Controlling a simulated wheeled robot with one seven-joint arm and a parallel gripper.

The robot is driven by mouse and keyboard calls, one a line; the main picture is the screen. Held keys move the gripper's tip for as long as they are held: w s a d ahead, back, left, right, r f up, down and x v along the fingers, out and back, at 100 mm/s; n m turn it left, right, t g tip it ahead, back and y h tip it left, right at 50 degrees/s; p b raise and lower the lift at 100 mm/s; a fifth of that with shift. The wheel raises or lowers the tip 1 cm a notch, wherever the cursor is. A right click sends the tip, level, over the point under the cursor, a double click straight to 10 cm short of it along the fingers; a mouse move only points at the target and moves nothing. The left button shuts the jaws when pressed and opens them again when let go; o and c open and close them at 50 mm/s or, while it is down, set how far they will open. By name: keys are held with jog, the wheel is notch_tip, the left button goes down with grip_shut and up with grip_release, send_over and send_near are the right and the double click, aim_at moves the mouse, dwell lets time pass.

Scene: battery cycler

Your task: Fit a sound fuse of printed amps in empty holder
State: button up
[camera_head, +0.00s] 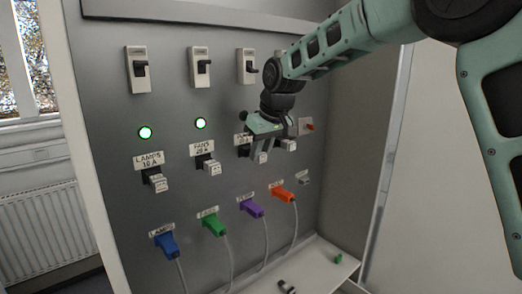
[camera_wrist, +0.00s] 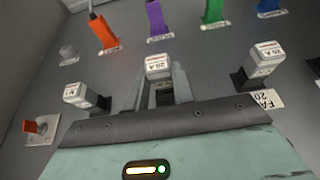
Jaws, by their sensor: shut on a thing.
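My gripper (camera_head: 262,150) is at the third holder from the left on the grey panel. In the wrist view its fingers (camera_wrist: 163,88) are shut on a pale fuse (camera_wrist: 157,66) with a printed top that seems to read 20 A. The fuse is in line with a dark holder base (camera_wrist: 165,98); I cannot tell how deep it sits. The FANS 20 A holder has a fuse (camera_head: 211,167), also seen in the wrist view (camera_wrist: 265,58). The LAMPS 10 A holder has a fuse (camera_head: 158,184). The fourth holder has a fuse (camera_head: 288,145).
Green lamps glow above LAMPS (camera_head: 145,132) and FANS (camera_head: 200,122). Switches (camera_head: 200,68) line the top. Blue (camera_head: 166,244), green, purple and orange plugs with cables hang below. A red lever (camera_wrist: 32,127) is beside the fourth holder. The bottom shelf (camera_head: 315,262) bears small loose parts.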

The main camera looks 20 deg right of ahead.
jog(key=shift+w+a+p, duration=0.3)
jog(key=shift+w+p, duration=0.2)
jog(key=shift+w, duration=0.2)
dwell(0.6)
jog(key=o, duration=1.1)
jog(key=b+v, duration=0.5)
jog(key=v, duration=1.2)
jog(key=s+a+f+n+g+b, duration=0.1)
jog(key=s+a+f+b, duration=0.2)
jog(key=s+a+f, duration=0.65)
jog(key=s+a+f+n+g+b, duration=0.15)
jog(key=s+f+b, duration=0.4)
jog(key=f, duration=0.85)
jog(key=shift+n+g+h, duration=0.45)
jog(key=shift+g+h, duration=0.15)
jog(key=shift+g, duration=0.25)
jog(key=s+d+f+b, duration=0.1)
jog(key=s+f, duration=0.5)
jog(key=s, duration=0.1)
jog(key=s+d+f, duration=0.1)
jog(key=s+f, duration=0.5)
jog(key=s, duration=0.1)
jog(key=s+d+f+b, duration=0.1)
jog(key=s+f, duration=0.5)
jog(key=shift+s+d+f+b, duration=0.15)
jog(key=shift+s+f+b, duration=0.1)
jog(key=shift+s+b, duration=0.15)
